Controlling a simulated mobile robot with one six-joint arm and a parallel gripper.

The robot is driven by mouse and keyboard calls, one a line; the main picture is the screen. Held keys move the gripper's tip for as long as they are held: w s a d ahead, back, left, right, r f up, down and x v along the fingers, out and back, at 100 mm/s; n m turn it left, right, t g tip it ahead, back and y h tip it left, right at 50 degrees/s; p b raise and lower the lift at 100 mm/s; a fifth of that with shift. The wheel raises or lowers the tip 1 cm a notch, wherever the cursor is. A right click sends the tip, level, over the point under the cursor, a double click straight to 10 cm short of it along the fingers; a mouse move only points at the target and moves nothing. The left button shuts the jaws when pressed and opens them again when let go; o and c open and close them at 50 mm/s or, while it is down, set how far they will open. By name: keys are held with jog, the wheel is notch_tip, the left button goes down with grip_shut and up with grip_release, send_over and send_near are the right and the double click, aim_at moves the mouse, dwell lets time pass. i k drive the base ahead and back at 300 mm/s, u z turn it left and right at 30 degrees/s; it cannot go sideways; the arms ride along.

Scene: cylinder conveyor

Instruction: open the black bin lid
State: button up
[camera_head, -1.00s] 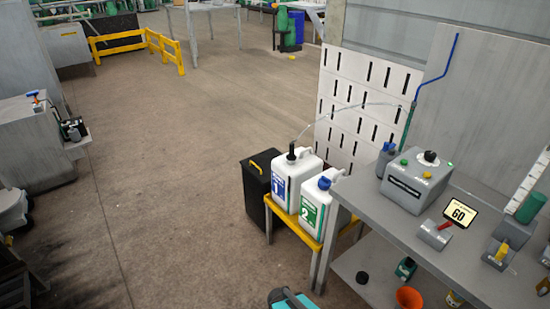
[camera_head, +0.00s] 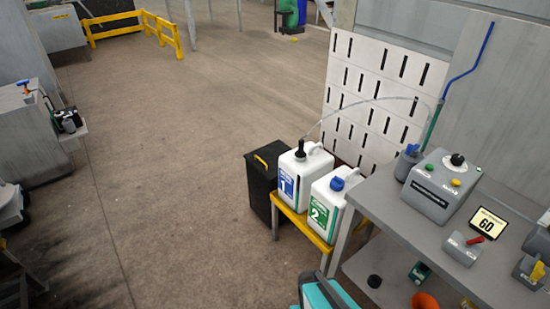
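The black bin (camera_head: 259,192) stands on the floor in the middle of the view, just left of a low yellow-edged stand. Its black lid (camera_head: 270,154) looks shut, with a yellow handle (camera_head: 261,161) on top. The stand and the white jugs hide part of the bin's right side. A teal and grey piece at the bottom edge looks like part of my arm, below and right of the bin and well apart from it. My gripper's fingers are not in view.
Two white jugs, numbered 1 (camera_head: 287,184) and 2 (camera_head: 319,213), stand on the yellow-edged stand (camera_head: 303,227) beside the bin. A tube rises from jug 1. A grey workbench (camera_head: 400,228) fills the right. The floor (camera_head: 165,190) left of the bin is clear.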

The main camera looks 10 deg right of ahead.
aim_at(265, 159)
jog(key=u, duration=0.35)
jog(key=i, duration=0.5)
jog(key=u, duration=0.7)
jog(key=i, duration=1)
jog(key=u, duration=0.05)
